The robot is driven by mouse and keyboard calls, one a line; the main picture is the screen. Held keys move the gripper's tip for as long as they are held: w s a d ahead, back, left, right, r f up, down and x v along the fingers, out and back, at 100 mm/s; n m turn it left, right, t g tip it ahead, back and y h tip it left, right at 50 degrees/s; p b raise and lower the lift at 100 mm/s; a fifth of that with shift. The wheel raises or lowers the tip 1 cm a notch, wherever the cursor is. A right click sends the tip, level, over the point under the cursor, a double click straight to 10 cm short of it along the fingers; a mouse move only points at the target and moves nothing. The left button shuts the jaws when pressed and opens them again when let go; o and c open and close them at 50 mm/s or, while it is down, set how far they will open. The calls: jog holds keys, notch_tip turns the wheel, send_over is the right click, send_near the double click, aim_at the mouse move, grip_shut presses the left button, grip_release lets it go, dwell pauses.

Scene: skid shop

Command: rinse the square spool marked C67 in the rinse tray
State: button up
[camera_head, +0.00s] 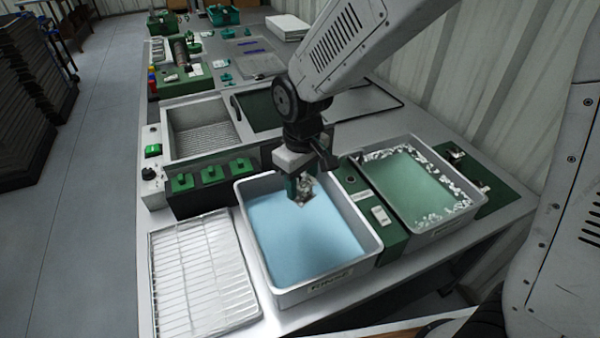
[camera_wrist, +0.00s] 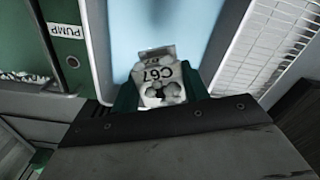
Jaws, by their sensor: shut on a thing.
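The square spool marked C67 (camera_wrist: 160,85) is held between the green jaws of my gripper (camera_wrist: 160,95) in the wrist view. Its pale face shows the C67 mark upside down, with dark spots or holes below. In the head view my gripper (camera_head: 303,190) is over the back part of a white tray of light blue liquid (camera_head: 377,243), whose front label looks like "RINSE". The spool (camera_head: 304,196) hangs from the jaws over the blue liquid. I cannot tell whether its lower edge touches the liquid.
To the right stands a tray of green liquid with white foam (camera_head: 470,205). A wire drying rack (camera_head: 200,270) lies to the left. A dark green block with several green knobs (camera_head: 212,190) and a grey basin (camera_head: 203,128) stand behind. A "PUMP" label (camera_wrist: 66,31) shows in the wrist view.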

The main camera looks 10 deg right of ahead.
aim_at(305, 200)
jog(key=shift+f, duration=7.55)
jog(key=shift+f, duration=0.3)
jog(key=shift+w, duration=0.1)
jog(key=shift+w+a+r, duration=0.1)
jog(key=shift+w+a, duration=0.1)
jog(key=shift+w, duration=0.55)
jog(key=shift+s, duration=0.1)
jog(key=shift+s+d, duration=0.25)
jog(key=shift+s, duration=0.6)
jog(key=shift+s+d, duration=0.25)
jog(key=shift+s, duration=0.6)
jog(key=shift+r, duration=0.15)
jog(key=shift+r, duration=5.8)
